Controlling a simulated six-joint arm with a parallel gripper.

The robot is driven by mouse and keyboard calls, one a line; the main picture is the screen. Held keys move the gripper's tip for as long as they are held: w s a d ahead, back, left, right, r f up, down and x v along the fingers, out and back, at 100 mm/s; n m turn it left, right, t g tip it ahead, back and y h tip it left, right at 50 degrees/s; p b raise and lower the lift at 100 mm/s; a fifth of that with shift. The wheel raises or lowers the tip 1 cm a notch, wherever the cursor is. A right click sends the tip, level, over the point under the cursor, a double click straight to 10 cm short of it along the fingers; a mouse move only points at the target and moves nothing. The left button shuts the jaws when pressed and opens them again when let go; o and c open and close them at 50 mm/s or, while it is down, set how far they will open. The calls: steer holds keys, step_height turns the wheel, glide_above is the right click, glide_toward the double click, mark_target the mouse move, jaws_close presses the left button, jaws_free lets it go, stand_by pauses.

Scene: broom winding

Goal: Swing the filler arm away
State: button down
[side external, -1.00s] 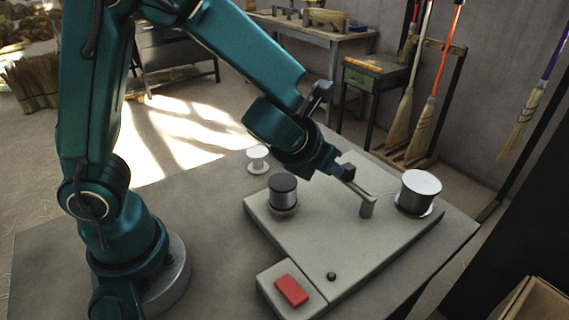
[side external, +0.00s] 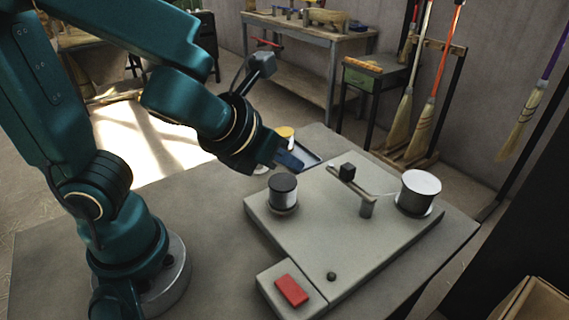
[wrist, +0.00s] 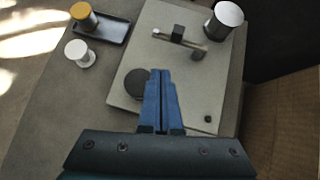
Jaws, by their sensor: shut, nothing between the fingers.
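The filler arm (side external: 357,186) is a thin bar on a short post on the grey base plate (side external: 330,235), with a black block (side external: 347,171) on it. It also shows in the wrist view (wrist: 188,42). My gripper (side external: 290,161) is shut and empty, above the plate's back-left side and apart from the filler arm. In the wrist view its blue fingers (wrist: 158,74) lie together, overlapping the edge of a dark-topped spool (wrist: 133,82). That spool stands upright on the plate in the side view (side external: 283,192).
A large silver reel (side external: 418,195) stands at the plate's right end, with a thin strand toward the filler arm. A white spool (wrist: 80,53) and a dark tray (wrist: 113,31) holding a yellow-topped spool (wrist: 84,15) are left of the plate. A red button (side external: 291,290) sits in front.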

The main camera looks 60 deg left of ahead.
steer(key=shift+v, duration=1.15)
steer(key=shift+a, duration=0.15)
steer(key=s+a+n+g+y, duration=0.15)
steer(key=s+a+n, duration=0.35)
steer(key=n, duration=0.9)
steer(key=d+n+h, duration=0.1)
steer(key=n, duration=0.5)
steer(key=s+d+n+g+h, duration=0.1)
steer(key=n, duration=0.6)
steer(key=s+d+n+h, duration=0.1)
steer(key=n, duration=0.5)
steer(key=shift+s+d+f+n+g, duration=0.1)
steer(key=shift+s+d+n+g, duration=0.05)
steer(key=shift+d+n+g, duration=0.15)
